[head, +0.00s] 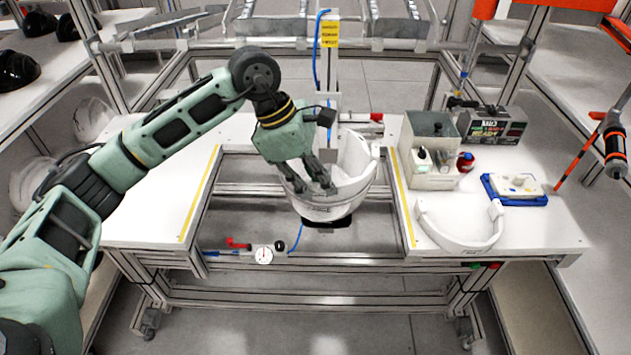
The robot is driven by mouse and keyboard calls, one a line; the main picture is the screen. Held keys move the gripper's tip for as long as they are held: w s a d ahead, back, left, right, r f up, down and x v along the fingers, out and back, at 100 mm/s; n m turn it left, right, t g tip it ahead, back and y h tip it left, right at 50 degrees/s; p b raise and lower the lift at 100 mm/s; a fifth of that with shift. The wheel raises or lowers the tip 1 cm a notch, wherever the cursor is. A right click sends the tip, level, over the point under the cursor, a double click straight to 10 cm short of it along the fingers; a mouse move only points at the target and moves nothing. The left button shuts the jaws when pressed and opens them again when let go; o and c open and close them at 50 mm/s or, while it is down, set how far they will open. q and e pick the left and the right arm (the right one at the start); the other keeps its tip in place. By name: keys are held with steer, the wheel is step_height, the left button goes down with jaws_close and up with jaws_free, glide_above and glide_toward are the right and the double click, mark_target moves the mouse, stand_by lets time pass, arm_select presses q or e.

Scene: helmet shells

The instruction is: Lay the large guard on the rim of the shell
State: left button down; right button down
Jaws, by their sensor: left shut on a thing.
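The white shell (355,188) sits like an open bowl above a dark support in the gap at the middle of the bench. My left gripper (321,190) reaches down over its near left side. Its fingers are shut on the shell's wall at the rim and hide part of it. A large white U-shaped guard (458,232) lies on the right bench top, near its front edge, apart from both shell and gripper. My right gripper does not show.
On the right bench top (545,230) stand a grey box (430,145), a small red item (466,161) and a blue tray (515,203) with a pale part. The left bench top (150,205) is mostly clear. A gauge (264,255) sits at the front frame. A tool hangs at right (614,150).

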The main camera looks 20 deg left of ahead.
arm_select(q)
steer(key=c, duration=1.8)
jaws_free()
steer(key=shift+o, duration=0.2)
steer(key=shift+f, duration=0.1)
steer(key=v, duration=1.2)
